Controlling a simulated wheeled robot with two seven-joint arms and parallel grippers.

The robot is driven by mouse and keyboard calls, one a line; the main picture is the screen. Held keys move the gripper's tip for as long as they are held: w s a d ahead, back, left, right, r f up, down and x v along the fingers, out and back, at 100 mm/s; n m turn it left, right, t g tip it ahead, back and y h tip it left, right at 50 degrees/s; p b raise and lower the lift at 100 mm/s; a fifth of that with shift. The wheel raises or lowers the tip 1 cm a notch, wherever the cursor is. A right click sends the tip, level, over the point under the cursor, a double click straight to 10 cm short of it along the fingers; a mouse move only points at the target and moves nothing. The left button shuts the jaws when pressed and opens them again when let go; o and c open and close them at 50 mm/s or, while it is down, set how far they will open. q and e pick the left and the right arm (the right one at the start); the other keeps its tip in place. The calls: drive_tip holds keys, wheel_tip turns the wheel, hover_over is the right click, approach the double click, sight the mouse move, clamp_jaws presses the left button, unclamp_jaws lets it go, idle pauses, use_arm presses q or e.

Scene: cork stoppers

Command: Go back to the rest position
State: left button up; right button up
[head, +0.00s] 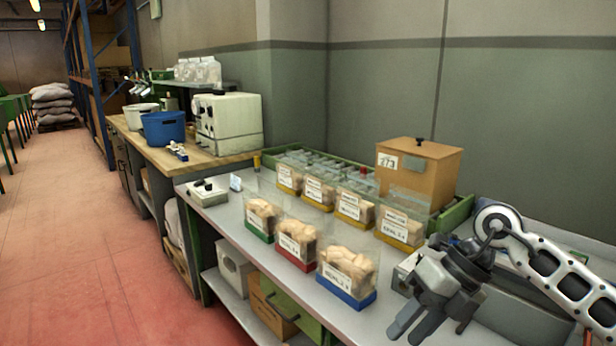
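My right gripper (418,325) is at the lower right, over the front right part of the grey table (215,215). Its fingers are apart with nothing visible between them. It is to the right of the clear bin with the blue base (347,290) and apart from it. A bin with a red base (296,262) and a bin with a green base (260,234) stand to its left, all holding cork stoppers. Several yellow-based bins (401,241) with corks stand in a row behind. My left gripper is outside the view.
A wooden box (418,172) with a label stands at the back right. A green crate (458,214) of clear containers sits behind the bins. A small grey-white device (208,193) is at the table's left end. The red floor (90,260) at left is clear.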

drive_tip(key=s+a+r+m+t+y, duration=0.1)
drive_tip(key=s+a+m+t+y, duration=0.15)
drive_tip(key=a+y, duration=0.45)
drive_tip(key=s+a+r+m+t+y, duration=0.1)
drive_tip(key=s+a+m+y, duration=0.1)
drive_tip(key=a+m+y, duration=0.35)
drive_tip(key=w+d+f+m+t+h, duration=0.1)
drive_tip(key=d+f+m+t+h, duration=0.25)
drive_tip(key=m+t, duration=0.45)
drive_tip(key=w+d+f+m+t+h, duration=0.1)
drive_tip(key=d+f+m+t+h, duration=0.1)
drive_tip(key=f+m+t+h, duration=0.65)
drive_tip(key=s+d+f+m+g+h, duration=0.2)
drive_tip(key=s+d+f+m+g, duration=0.1)
drive_tip(key=s+f+m, duration=0.3)
drive_tip(key=s+d+f+m+g+h, duration=0.2)
drive_tip(key=s+d+f+m+g, duration=0.1)
drive_tip(key=s+f+m+g, duration=0.2)
wheel_tip(320, 180, down, 3)
drive_tip(key=s, duration=0.2)
drive_tip(key=shift+s+d+m+g, duration=0.15)
drive_tip(key=shift+s+m+g, duration=0.15)
drive_tip(key=shift+m+g, duration=0.1)
